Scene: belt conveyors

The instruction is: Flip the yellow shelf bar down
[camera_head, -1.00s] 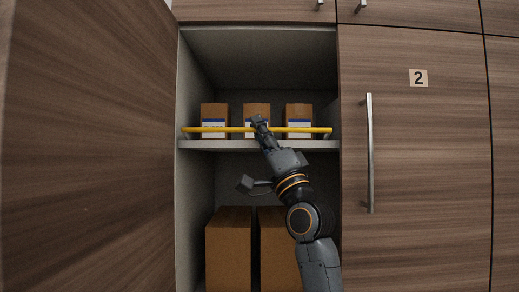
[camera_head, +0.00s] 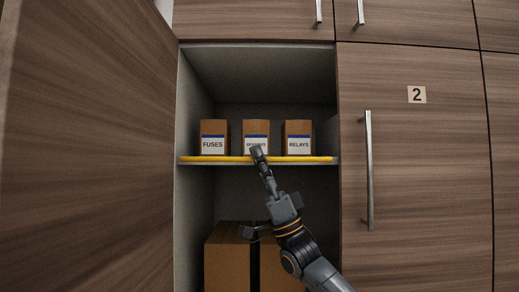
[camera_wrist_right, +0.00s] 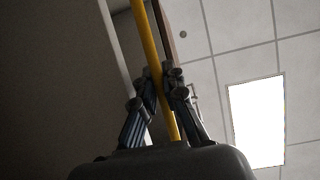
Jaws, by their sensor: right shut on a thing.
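The yellow shelf bar (camera_head: 215,159) lies along the front edge of the shelf inside the open cabinet, level with the shelf board. My right gripper (camera_head: 258,155) is at the middle of the bar, in front of the middle box. In the right wrist view the gripper (camera_wrist_right: 163,78) has its fingers closed around the yellow bar (camera_wrist_right: 146,35). My left gripper is not in view.
Three small boxes stand on the shelf: FUSES (camera_head: 214,137), a partly covered middle box (camera_head: 256,130) and RELAYS (camera_head: 298,137). Large boxes (camera_head: 227,262) stand below. An open door (camera_head: 90,150) is at left; a closed door marked 2 (camera_head: 430,160) is at right.

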